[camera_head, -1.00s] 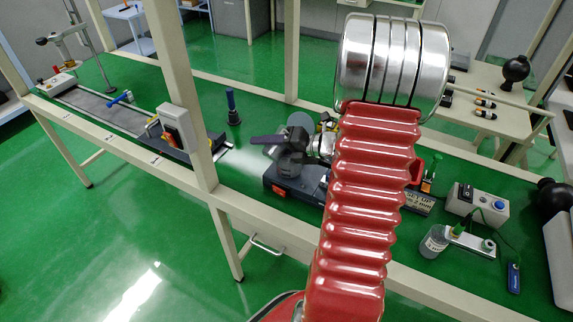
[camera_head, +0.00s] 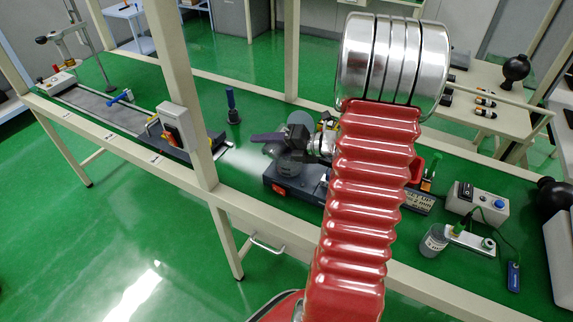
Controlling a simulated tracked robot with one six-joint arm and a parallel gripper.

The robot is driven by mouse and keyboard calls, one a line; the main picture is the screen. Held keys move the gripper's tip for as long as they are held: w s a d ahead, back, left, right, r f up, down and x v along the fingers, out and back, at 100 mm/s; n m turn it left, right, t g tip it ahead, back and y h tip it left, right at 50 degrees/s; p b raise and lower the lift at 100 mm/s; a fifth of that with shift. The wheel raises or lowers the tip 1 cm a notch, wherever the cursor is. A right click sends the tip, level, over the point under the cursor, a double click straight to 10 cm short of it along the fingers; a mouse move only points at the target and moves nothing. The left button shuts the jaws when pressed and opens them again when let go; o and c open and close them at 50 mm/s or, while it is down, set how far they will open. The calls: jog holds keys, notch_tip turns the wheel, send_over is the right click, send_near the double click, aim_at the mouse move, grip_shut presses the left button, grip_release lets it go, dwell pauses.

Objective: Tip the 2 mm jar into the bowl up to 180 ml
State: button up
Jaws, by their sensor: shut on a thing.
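My gripper (camera_head: 272,143) is out over the green bench, left of my red bellows arm cover, with dark jaws. It is shut on a grey, see-through jar (camera_head: 290,166), which hangs at the jaws above a dark blue-grey device. I cannot read a size on this jar, and its tilt is hard to tell. Another clear jar or beaker (camera_head: 435,241) with a pale label stands upright on the bench at the right, apart from my gripper. I cannot make out a bowl for certain; my arm hides part of the bench.
A dark device (camera_head: 280,183) with a red switch sits under the jaws. A blue upright post (camera_head: 232,106) stands behind. A grey control box (camera_head: 478,202) is at the right. A beige frame post (camera_head: 183,90) rises at the left. A long track (camera_head: 105,110) runs left.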

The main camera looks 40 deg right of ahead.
jog(key=shift+r+m+y+p, duration=0.4)
jog(key=shift+r+y+p, duration=0.05)
jog(key=shift+y+p, duration=0.05)
dwell(1.8)
jog(key=shift+a+f+m+y+p, duration=0.2)
jog(key=shift+m+y+p, duration=0.1)
jog(key=shift+m+p, duration=0.45)
dwell(2.4)
jog(key=n, duration=0.1)
jog(key=n+h, duration=0.2)
jog(key=shift+d+f, duration=0.25)
jog(key=shift+d, duration=0.05)
jog(key=shift+r+n, duration=0.1)
jog(key=shift+n, duration=0.15)
dwell(0.4)
jog(key=shift+s+a+f+n+h+b, duration=0.1)
jog(key=shift+a+f+n+h+b, duration=0.1)
jog(key=shift+n+h+b, duration=0.5)
jog(key=shift+w+a+f+n+h+b, duration=0.1)
jog(key=shift+f+n+h+b, duration=0.05)
jog(key=shift+n+h+b, duration=0.6)
jog(key=shift+s+a+f+n+h+b, duration=0.1)
jog(key=shift+f+n+h+b, duration=0.1)
jog(key=shift+n+h+b, duration=0.5)
